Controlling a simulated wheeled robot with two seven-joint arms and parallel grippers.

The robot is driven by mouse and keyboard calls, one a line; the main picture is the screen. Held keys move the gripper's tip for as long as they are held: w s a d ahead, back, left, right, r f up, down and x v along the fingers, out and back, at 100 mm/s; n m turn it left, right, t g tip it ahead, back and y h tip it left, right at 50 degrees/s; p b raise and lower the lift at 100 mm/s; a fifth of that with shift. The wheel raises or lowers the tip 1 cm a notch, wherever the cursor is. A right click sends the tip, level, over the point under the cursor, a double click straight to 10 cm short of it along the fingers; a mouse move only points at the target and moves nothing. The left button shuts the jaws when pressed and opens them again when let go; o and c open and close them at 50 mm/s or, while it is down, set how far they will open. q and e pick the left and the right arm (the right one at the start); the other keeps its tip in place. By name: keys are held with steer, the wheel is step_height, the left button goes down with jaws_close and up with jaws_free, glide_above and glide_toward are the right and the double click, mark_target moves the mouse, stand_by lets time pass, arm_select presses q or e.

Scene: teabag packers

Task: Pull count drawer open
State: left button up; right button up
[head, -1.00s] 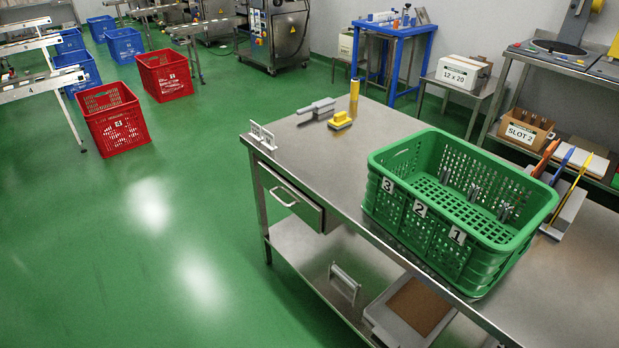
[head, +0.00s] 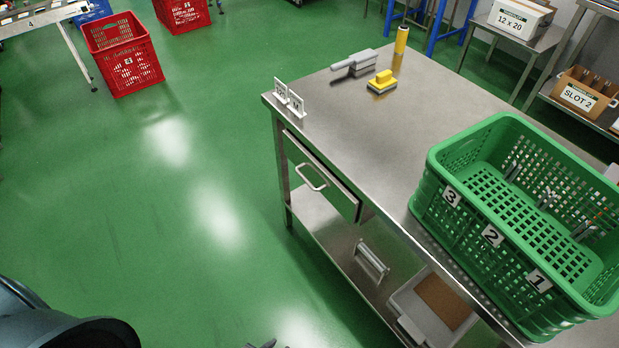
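The metal drawer (head: 345,197) hangs under the left end of the steel table and looks shut, its front close to the table frame. Its bar handle (head: 311,178) faces the open floor on the left, with nothing touching it. A small dark tip, which seems to be part of my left gripper (head: 263,344), just shows at the bottom edge, well below and apart from the handle. Its fingers are mostly cut off by the frame. My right gripper is out of view.
On the steel table (head: 350,110) stand a green crate (head: 432,200) with numbered compartments, a yellow brush (head: 382,81), a grey scoop (head: 355,63) and small number signs (head: 289,97). A grey tray (head: 405,305) lies on the lower shelf. The green floor before the drawer is clear.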

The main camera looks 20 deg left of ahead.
arm_select(q)
steer(key=w+d+r+m+t+y, duration=0.1)
steer(key=w+d+r+m+t, duration=0.1)
steer(key=w+r+m, duration=0.6)
steer(key=w+d+r+m+t, duration=0.25)
steer(key=w+r, duration=0.35)
steer(key=r, duration=0.5)
steer(key=w+a+r+m+t+y, duration=0.1)
steer(key=w+r+m+t, duration=0.1)
steer(key=r, duration=0.8)
steer(key=w+a+r+m+t+y, duration=0.2)
steer(key=w+r+m+t, duration=0.1)
steer(key=r, duration=0.8)
steer(key=shift+w+a+r, duration=0.2)
steer(key=shift+a+r, duration=0.05)
steer(key=shift+a, duration=0.05)
steer(key=shift+w, duration=0.15)
